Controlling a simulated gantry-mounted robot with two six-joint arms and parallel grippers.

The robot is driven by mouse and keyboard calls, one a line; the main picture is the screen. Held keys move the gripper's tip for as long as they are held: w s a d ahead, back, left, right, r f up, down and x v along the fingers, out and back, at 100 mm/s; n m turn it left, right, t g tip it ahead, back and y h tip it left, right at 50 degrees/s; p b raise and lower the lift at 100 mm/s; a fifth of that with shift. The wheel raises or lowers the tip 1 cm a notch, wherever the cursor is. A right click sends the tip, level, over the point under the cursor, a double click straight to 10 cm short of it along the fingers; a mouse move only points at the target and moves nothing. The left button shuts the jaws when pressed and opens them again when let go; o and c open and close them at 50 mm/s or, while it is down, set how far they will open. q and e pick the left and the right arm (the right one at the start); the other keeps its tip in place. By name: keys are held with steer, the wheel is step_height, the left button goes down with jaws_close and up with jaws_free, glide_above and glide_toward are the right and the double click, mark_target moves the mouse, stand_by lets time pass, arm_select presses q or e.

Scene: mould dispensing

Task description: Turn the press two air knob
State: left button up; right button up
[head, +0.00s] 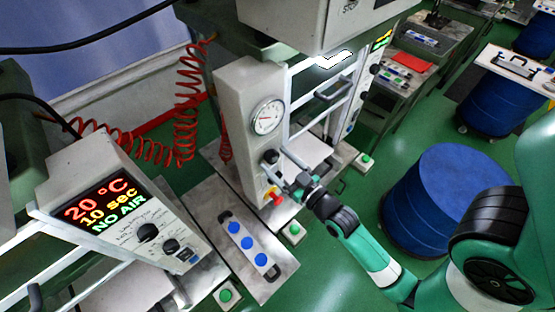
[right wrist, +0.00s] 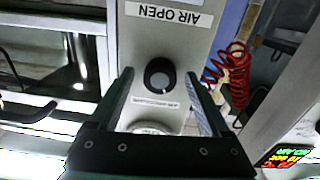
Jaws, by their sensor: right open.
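The black air knob (head: 270,156) is on the grey front panel (head: 250,110) of the middle press, below a round white gauge (head: 267,116). My right gripper (head: 279,168) is in front of that panel, its jaws open towards the knob. In the right wrist view, the dark round knob (right wrist: 160,75) shows between the two open fingers of the gripper (right wrist: 160,82), with a gap on each side. An "AIR OPEN" label (right wrist: 169,14) appears upside down there. My left gripper is not in view.
A red knob (head: 273,196) sits low on the same panel, close to my gripper. The left press's display (head: 100,203) reads 20 °C, 10 sec, NO AIR. A red coiled hose (head: 186,120) hangs behind. A plate with blue buttons (head: 247,243) lies in front. A blue drum (head: 435,200) stands right.

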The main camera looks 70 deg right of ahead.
jaws_close()
stand_by(0.4)
steer(key=m+p, duration=0.1)
steer(key=m, duration=0.2)
steer(key=shift+r+p, duration=0.15)
steer(key=shift+p, duration=0.2)
steer(key=shift+m+p, duration=0.4)
steer(key=shift+m, duration=0.9)
jaws_free()
